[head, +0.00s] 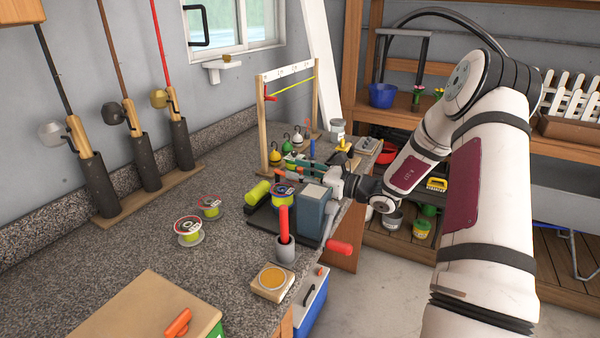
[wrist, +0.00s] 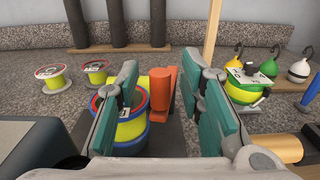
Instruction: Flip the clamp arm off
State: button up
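An orange-red upright lever, which looks like the clamp arm (wrist: 162,90), stands beside a blue-rimmed yellow spool (wrist: 130,130) in the wrist view. The spool also shows in the head view (head: 283,200), on a dark base with a blue-grey block (head: 312,212). My gripper (wrist: 168,105) is open, with its teal fingers apart. The lever and spool show in the gap between the fingers, the lever nearer the right finger. I cannot tell whether either finger touches the lever. In the head view my gripper (head: 308,174) is low behind the block, and the lever is mostly hidden.
Two loose line spools (head: 190,231) lie left of the device. A grey cup (head: 285,250) with a red-handled item stands in front, near a red grip (head: 340,247). Several floats with hooks (head: 275,155) stand behind, by a wooden frame (head: 263,125).

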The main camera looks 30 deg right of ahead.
jog(key=shift+c, duration=0.6)
grip_shut()
jog(key=shift+d, duration=0.1)
jog(key=shift+w+d+n+g+y+b, duration=0.3)
jog(key=shift+d+n+g+y+b, duration=0.1)
jog(key=shift+n+y, duration=0.2)
jog(key=shift+w+d+n+g+y+b, duration=0.4)
jog(key=shift+d+n+g+y+b, duration=0.25)
jog(key=shift+g+y, duration=0.15)
jog(key=shift+w+d+n+g+y+b, duration=0.4)
jog(key=shift+d+n+g+y+b, duration=0.15)
jog(key=shift+n+g+y, duration=0.2)
jog(key=shift+o, duration=0.6)
grip_release()
